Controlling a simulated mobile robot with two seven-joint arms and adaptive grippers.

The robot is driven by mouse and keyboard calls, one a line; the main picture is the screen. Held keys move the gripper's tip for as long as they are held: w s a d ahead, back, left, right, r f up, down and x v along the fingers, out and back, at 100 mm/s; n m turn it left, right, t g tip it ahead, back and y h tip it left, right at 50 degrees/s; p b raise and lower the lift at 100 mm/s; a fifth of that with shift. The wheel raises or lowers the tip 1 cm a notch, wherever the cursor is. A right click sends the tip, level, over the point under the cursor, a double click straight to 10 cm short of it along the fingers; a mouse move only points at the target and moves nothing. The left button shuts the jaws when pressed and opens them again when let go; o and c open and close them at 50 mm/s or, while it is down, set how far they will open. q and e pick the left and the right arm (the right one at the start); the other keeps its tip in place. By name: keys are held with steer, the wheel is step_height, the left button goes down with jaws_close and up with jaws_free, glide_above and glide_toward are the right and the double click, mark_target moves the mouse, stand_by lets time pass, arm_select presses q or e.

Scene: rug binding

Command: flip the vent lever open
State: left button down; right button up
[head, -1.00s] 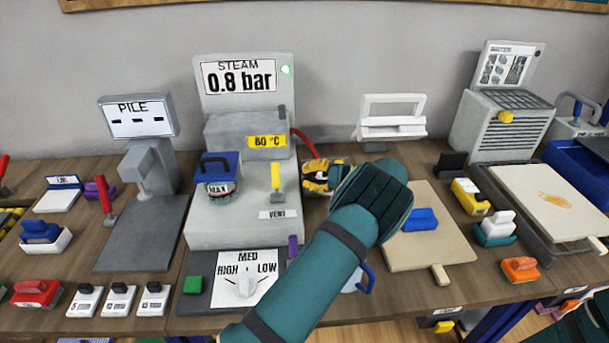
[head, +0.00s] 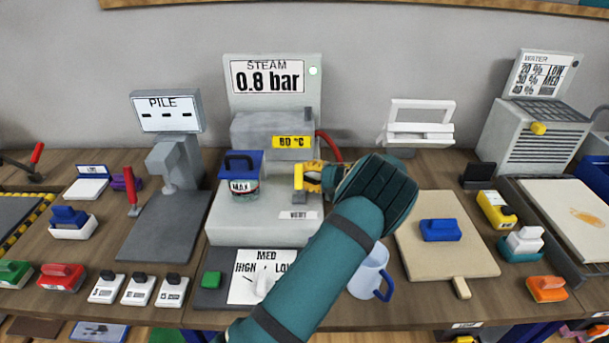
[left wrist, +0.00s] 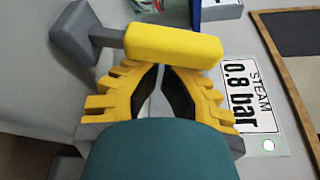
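The vent lever (head: 298,178) has a yellow handle on a grey foot and stands up on the front right of the grey steam unit (head: 232,222), behind the VENT label (head: 298,215). My left gripper (head: 311,178) has yellow fingers and is just right of the handle, partly hidden by my own teal forearm. In the left wrist view the yellow handle (left wrist: 175,46) lies across the fingertips. The fingers (left wrist: 162,72) converge to a point there, shut, with the handle not between them. Whether they touch it is unclear. My right gripper is not in view.
A red hose (head: 329,146) curves behind the gripper. A dial plate (head: 258,278) lies in front, and a mug (head: 371,272) stands by my forearm. A board (head: 440,205) is to the right.

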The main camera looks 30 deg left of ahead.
mark_target(296, 176)
arm_select(q)
steer(key=shift+s+d+r+n+b, duration=0.15)
steer(key=shift+s+r+n+b, duration=0.05)
steer(key=shift+n+b, duration=0.2)
steer(key=s+n+y+b, duration=0.1)
steer(key=n, duration=0.1)
steer(key=s+d+r+n+b, duration=0.1)
steer(key=n+b, duration=0.1)
steer(key=shift+d+r+y, duration=0.1)
steer(key=shift+y, duration=0.3)
steer(key=shift+s+d+r+n+b, duration=0.2)
steer(key=shift+s+n+b, duration=0.1)
steer(key=shift+n, duration=0.5)
steer(key=shift+s+d, duration=0.15)
steer(key=shift+s, duration=0.15)
steer(key=shift+d, duration=0.15)
